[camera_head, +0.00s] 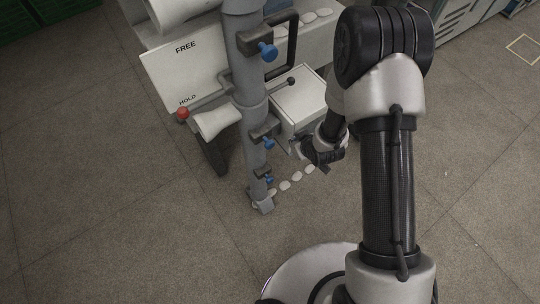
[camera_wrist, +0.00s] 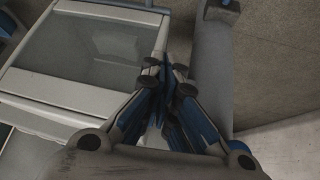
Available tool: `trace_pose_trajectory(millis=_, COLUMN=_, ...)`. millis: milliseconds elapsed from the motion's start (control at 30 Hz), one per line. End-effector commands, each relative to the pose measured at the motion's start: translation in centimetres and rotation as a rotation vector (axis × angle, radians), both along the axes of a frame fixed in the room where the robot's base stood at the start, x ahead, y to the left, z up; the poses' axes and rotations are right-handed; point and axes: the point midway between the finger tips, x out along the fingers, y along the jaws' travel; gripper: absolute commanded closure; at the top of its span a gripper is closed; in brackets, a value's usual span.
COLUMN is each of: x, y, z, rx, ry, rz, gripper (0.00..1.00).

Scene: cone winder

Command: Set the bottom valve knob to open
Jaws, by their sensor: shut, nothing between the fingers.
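A grey upright post (camera_head: 246,105) carries blue knobs on dark brackets at three heights. The lowest blue knob (camera_head: 269,180) is small and close to the floor in the head view; its turned position is too small to read. Another blue knob (camera_head: 268,143) is above it, and the top blue knob (camera_head: 268,51) is near the upper bracket. My gripper (camera_head: 294,148) is shut and empty, just right of the post at about the middle knob's height in the picture. In the wrist view my gripper's fingers (camera_wrist: 167,88) are together, with the grey post (camera_wrist: 211,60) behind and to the right.
A white box (camera_head: 298,98) stands just behind my gripper. A FREE/HOLD panel (camera_head: 183,70), a red ball-ended lever (camera_head: 182,113) and a white cone (camera_head: 216,121) are left of the post. Several pale discs (camera_head: 297,176) sit low beside the post. Open floor (camera_head: 90,200) lies left.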

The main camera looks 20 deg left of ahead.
Motion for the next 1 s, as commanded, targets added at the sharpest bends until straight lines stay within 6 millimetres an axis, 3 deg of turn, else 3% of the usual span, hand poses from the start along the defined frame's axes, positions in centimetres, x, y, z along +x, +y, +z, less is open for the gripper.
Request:
trace_pose_trajectory(millis=33, x=-1.2, y=0.7, z=-2.3, rx=0.011, ry=0.011, rz=0.026, gripper=1.0)
trace_pose_trajectory(millis=200, x=-4.9, y=2.8, z=-8.1, rx=0.065, ry=0.011, rz=0.103, gripper=1.0)
trace_pose_trajectory(millis=400, x=-7.7, y=3.9, z=-11.4, rx=0.109, ry=0.006, rz=0.144, gripper=1.0)
trace_pose_trajectory(millis=567, x=-7.6, y=4.6, z=-12.7, rx=0.116, ry=0.001, rz=0.153, gripper=1.0)
trace_pose_trajectory(millis=1000, x=-4.6, y=8.1, z=-18.6, rx=0.114, ry=0.003, rz=0.151, gripper=1.0)
